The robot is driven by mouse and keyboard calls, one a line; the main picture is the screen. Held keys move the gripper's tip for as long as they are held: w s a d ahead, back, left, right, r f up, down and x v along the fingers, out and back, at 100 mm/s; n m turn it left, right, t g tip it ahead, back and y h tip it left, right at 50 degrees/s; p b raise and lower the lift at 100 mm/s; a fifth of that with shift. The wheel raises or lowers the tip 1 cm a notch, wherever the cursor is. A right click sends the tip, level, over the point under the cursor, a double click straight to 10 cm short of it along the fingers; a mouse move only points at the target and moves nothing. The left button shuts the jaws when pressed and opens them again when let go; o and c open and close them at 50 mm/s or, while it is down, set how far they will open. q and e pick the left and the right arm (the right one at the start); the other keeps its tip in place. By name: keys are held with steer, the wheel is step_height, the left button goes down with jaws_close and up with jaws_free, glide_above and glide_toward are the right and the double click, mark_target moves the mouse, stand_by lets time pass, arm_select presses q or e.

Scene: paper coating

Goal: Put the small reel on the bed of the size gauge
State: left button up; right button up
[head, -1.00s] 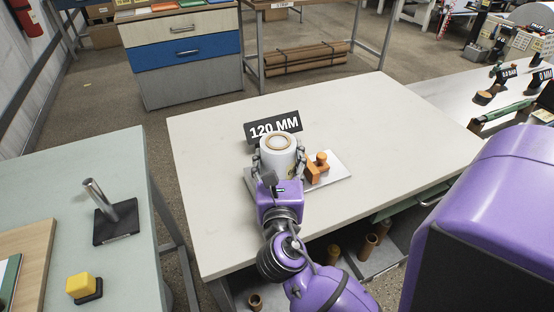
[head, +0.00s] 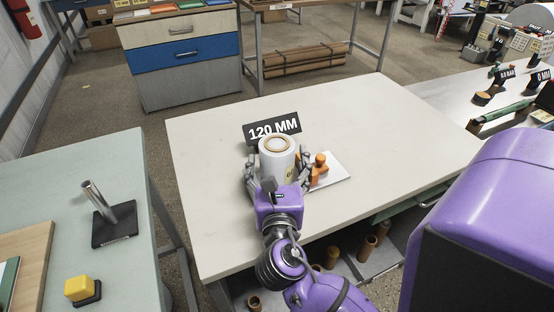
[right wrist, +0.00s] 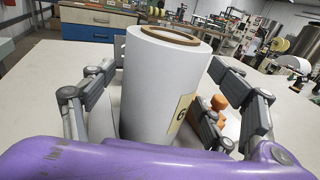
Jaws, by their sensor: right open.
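The small reel (head: 277,155) is a white roll with a brown core, standing upright on the size gauge. The gauge has a pale bed (head: 332,170), an orange stop piece (head: 319,165) and a black "120 MM" sign (head: 272,129) behind. My right gripper (head: 278,172) is open, with its fingers on either side of the reel. In the right wrist view the reel (right wrist: 160,90) stands between the spread fingers, with gaps on both sides and a yellow label facing right. The reel's foot is partly hidden by my gripper. My left gripper is not in view.
The pale table (head: 370,125) is clear around the gauge. A green-grey table (head: 130,180) at left holds a metal post on a black base (head: 100,215) and a yellow button (head: 80,288).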

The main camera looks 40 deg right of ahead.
steer(key=b+v, duration=0.1)
steer(key=v, duration=1)
